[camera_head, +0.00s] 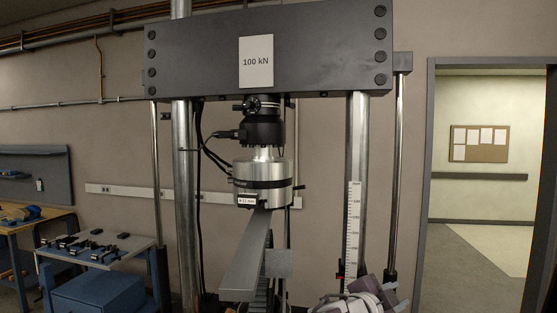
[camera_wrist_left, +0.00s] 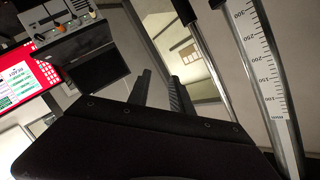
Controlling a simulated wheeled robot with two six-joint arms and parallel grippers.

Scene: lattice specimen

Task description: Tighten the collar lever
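The collar lever cannot be picked out for certain. A black collar-like fitting (camera_head: 262,126) with small knobs hangs under the crosshead, above a silver cylinder (camera_head: 263,181) with a dark band and a small label. My right gripper is not identifiable.
The dark crosshead (camera_head: 310,50) labelled 100 kN spans the steel columns. A ruler (camera_head: 352,235) stands at the right column and shows in the left wrist view (camera_wrist_left: 262,75). A red screen (camera_wrist_left: 35,85) is at the left there. A tool table (camera_head: 95,248) stands left; a doorway is right.

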